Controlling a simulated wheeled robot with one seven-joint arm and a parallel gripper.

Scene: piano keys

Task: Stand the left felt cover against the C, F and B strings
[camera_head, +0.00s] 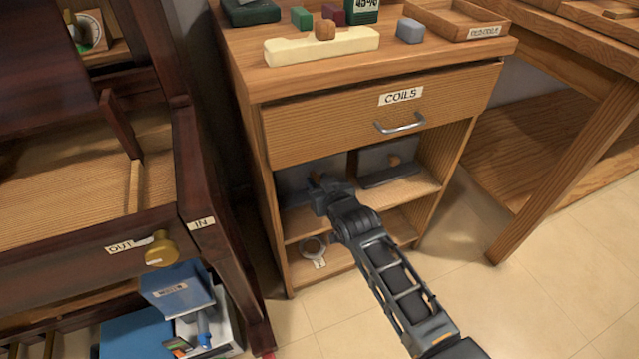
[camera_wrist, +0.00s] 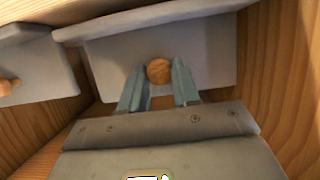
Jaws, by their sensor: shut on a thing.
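The grey felt cover with a round wooden knob (camera_wrist: 158,71) fills the middle of the wrist view, its flat face (camera_wrist: 215,60) towards me. My gripper (camera_wrist: 158,82) has its two blue-grey fingers shut on that knob. A second grey felt cover (camera_head: 388,177) with a wooden knob lies to the right on the same shelf. It also shows at the wrist view's left edge (camera_wrist: 45,75). No strings can be made out.
A wooden cabinet has a shut drawer labelled COILS (camera_head: 340,120) above the shelf. A dark piano-like case (camera_head: 180,150) with a brass knob (camera_head: 161,249) stands close at left. Clear floor lies at lower right.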

